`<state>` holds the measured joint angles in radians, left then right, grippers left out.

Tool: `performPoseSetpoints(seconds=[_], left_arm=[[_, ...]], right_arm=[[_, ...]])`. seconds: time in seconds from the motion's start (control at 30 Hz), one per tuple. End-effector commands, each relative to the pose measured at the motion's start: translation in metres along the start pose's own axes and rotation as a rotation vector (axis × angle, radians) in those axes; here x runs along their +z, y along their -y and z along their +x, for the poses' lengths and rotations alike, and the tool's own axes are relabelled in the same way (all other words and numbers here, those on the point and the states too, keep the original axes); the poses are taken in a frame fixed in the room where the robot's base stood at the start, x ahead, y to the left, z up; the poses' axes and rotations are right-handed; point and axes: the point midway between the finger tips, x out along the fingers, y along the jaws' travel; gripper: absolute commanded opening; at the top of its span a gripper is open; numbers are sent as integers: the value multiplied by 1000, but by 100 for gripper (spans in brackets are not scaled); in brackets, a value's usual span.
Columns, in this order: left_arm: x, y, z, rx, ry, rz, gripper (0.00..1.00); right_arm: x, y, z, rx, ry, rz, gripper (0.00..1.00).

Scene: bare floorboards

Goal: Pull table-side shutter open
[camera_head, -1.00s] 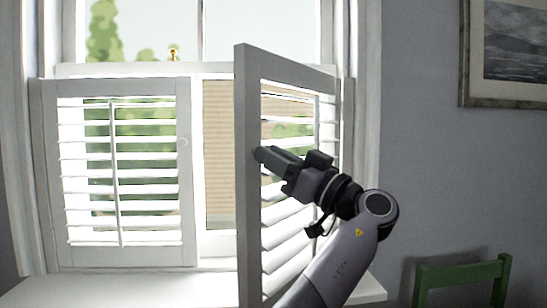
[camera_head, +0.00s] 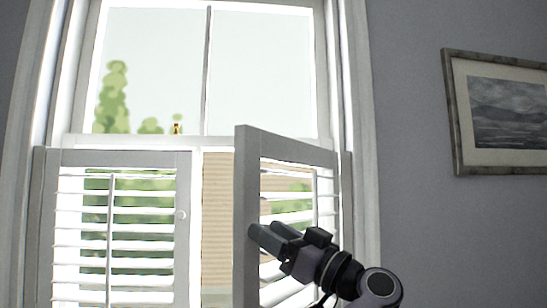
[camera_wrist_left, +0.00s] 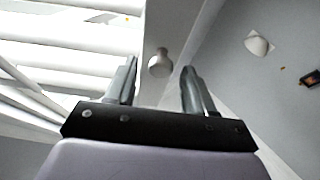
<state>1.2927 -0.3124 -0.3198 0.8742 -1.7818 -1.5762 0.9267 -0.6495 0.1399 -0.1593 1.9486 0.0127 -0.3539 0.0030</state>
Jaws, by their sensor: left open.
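The right shutter (camera_head: 246,200), a white louvred panel, stands swung out into the room at an angle in the head view. The left shutter (camera_head: 182,250) lies flat across the window and has a small round knob (camera_head: 181,215). My left gripper (camera_head: 266,234) is in front of the right shutter, near its free-edge stile. In the left wrist view the gripper (camera_wrist_left: 158,70) is open, with a pale round knob (camera_wrist_left: 160,64) on the shutter's stile showing between its fingers. I cannot tell whether the fingers touch it. My right gripper is not in view.
A window with a white frame (camera_head: 208,70) is behind the shutters. A small gold catch (camera_head: 177,128) sits on its middle rail. A framed picture (camera_head: 455,125) hangs on the grey wall at the right. The wall between window and picture is clear.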

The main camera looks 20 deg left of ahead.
Motion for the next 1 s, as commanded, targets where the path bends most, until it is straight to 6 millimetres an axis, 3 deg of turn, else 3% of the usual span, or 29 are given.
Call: performPoseSetpoints(seconds=[0.47,0.8,1.0], left_arm=[[-81,1,33,-1,-1,-2,54],[-147,1,60,-1,-1,0,54],[-171,0,70,0,0,1,54]], right_arm=[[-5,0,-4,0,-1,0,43],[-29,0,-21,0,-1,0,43],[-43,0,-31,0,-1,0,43]])
